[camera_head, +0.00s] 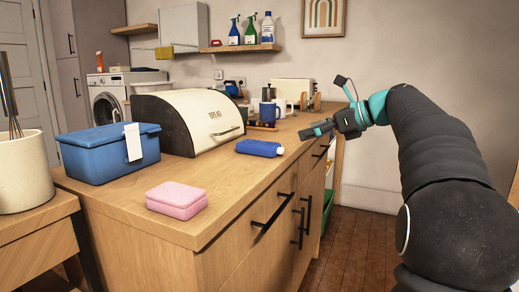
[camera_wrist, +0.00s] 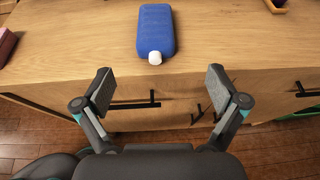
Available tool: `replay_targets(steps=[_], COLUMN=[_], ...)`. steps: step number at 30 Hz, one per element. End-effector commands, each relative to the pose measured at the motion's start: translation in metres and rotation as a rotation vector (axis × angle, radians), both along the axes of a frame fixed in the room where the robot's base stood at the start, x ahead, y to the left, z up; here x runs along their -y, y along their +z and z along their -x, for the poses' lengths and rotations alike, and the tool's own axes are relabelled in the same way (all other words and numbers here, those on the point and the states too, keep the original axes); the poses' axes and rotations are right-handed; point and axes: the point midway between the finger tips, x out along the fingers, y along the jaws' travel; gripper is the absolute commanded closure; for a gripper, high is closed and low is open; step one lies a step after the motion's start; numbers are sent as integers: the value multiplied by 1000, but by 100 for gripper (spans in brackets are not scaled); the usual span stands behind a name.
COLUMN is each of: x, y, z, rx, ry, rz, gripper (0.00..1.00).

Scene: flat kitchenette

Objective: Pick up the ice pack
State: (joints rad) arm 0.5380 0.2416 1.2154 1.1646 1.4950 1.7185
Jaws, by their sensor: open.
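The ice pack is a flat blue block with a white cap, lying on the wooden counter. It shows in the head view (camera_head: 260,148) in front of the bread box, and in the wrist view (camera_wrist: 156,28) at the top middle, with its cap towards me. My gripper is open and empty. In the wrist view (camera_wrist: 158,90) its two fingers are spread wide, below the ice pack in the picture and apart from it. In the head view my gripper (camera_head: 318,130) is at the counter's right edge, to the right of the ice pack.
A cream bread box (camera_head: 190,120) stands behind the ice pack. Mugs and a moka pot (camera_head: 269,93) stand farther back. The counter (camera_head: 235,190) around the ice pack's front is clear.

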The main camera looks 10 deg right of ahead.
Motion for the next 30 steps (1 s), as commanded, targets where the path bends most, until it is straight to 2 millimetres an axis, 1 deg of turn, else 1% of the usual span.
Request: replay_targets(steps=[5,12,16,23,30], x=[-20,-51,-60,-67,-93], y=[-11,-26,-31,-36,-52], z=[-14,-37,-44,-49,-60], rx=[-9,-7,-6,-7,-7], ry=[3,2,1,0,2], rz=[-8,-7,-6,-5,-5], gripper=[4,4,4,4,4])
